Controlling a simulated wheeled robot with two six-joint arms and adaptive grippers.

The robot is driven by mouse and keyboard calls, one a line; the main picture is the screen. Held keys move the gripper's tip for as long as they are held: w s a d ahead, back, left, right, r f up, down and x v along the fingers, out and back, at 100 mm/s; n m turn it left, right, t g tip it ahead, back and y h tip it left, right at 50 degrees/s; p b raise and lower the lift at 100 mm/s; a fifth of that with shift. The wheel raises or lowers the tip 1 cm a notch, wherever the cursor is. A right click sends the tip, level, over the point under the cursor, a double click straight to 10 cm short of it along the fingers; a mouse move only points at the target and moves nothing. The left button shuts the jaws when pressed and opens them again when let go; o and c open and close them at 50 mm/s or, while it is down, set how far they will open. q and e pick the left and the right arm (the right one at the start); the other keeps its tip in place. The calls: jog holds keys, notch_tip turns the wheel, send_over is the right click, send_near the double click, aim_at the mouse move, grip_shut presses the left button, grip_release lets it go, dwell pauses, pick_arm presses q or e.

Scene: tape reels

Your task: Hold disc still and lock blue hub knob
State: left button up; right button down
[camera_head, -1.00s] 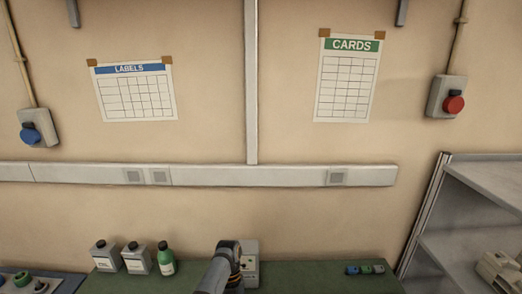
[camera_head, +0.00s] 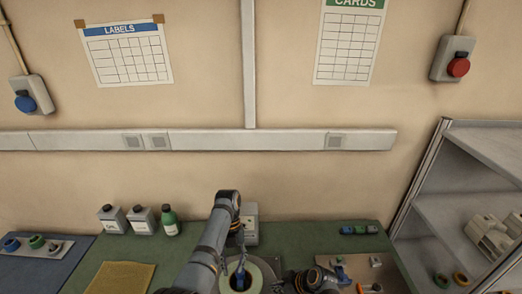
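A pale, cream-green disc (camera_head: 267,272) lies low in the head view on the green bench, partly covered by my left arm. A small blue part (camera_head: 240,276) shows over the disc's middle; I cannot tell whether it is the hub knob. My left gripper (camera_head: 239,268) points down over the disc's middle; its fingers are too small and dark to read. My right gripper (camera_head: 292,286) is at the disc's right side near the bottom edge. Its fingers are mostly hidden or cut off, so contact with the disc cannot be told.
The green bench (camera_head: 200,248) carries bottles (camera_head: 168,222) at the back left, a yellow mat (camera_head: 122,278) and a tan board (camera_head: 360,270) with small parts at right. A blue mat (camera_head: 50,270) with knobs lies far left. A grey shelf (camera_head: 450,215) stands right.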

pick_arm(q)
jog(key=shift+r, duration=0.2)
pick_arm(e)
jog(key=shift+s+f, duration=0.2)
jog(key=shift+f, duration=0.05)
pick_arm(q)
jog(key=shift+o, duration=1.1)
jog(key=n, duration=0.2)
jog(key=shift+w+d+f+n+t+h, duration=0.1)
jog(key=shift+f+n+t+h, duration=0.2)
jog(key=shift+f, duration=0.05)
jog(key=n, duration=0.1)
jog(key=n+t, duration=0.1)
jog(key=n, duration=0.1)
jog(key=n+h, duration=0.1)
jog(key=n, duration=0.1)
jog(key=shift+w+d+f+t, duration=0.2)
jog(key=shift+w+t, duration=0.05)
jog(key=shift+t, duration=0.05)
jog(key=n, duration=0.2)
jog(key=n+t+h, duration=0.1)
jog(key=n, duration=0.1)
jog(key=shift+w+d+r+n, duration=0.15)
jog(key=shift+n, duration=0.25)
jog(key=n, duration=0.2)
jog(key=n+t+h, duration=0.1)
jog(key=shift+d+r+n, duration=0.1)
jog(key=shift+r+n, duration=0.3)
jog(key=shift+f, duration=2.25)
